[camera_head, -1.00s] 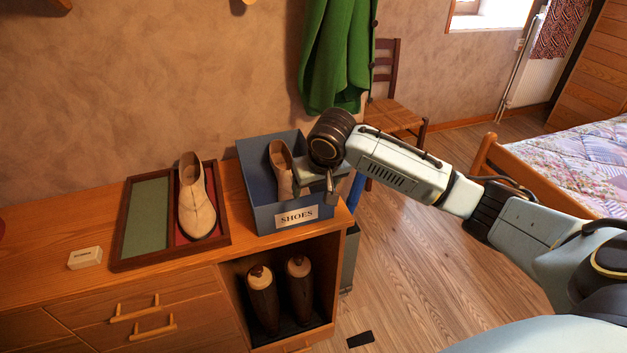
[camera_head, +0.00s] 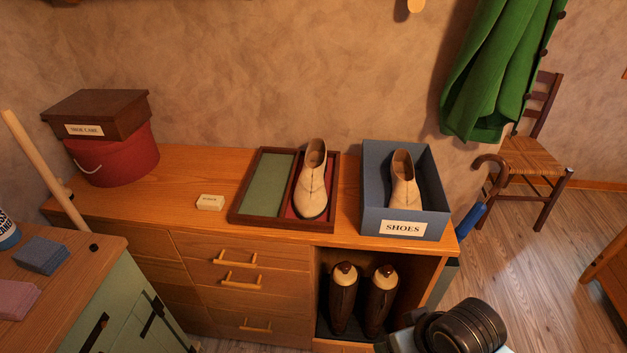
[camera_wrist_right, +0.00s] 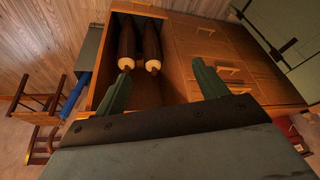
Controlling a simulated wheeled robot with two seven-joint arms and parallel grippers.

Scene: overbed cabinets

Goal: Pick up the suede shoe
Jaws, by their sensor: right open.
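One beige, suede-looking shoe (camera_head: 311,184) stands on the red side of a dark-framed tray (camera_head: 238,217) on the wooden cabinet. A similar beige shoe (camera_head: 404,184) leans inside the blue box (camera_head: 436,223) labelled SHOES, to the tray's right; its lower front is hidden by the box wall. My right wrist shows low at the right in the head view, below and in front of the box, apart from both shoes. In the right wrist view my right gripper (camera_wrist_right: 160,68) has its green fingers spread with nothing between them. My left gripper is out of view.
Two brown-and-cream bottle-shaped items (camera_head: 343,296) stand in the open cubby below the box. A small white block (camera_head: 210,202) lies left of the tray. A red round box (camera_head: 117,157) carries a brown box (camera_head: 97,113). A chair (camera_head: 535,160) and green coat (camera_head: 497,70) are at right.

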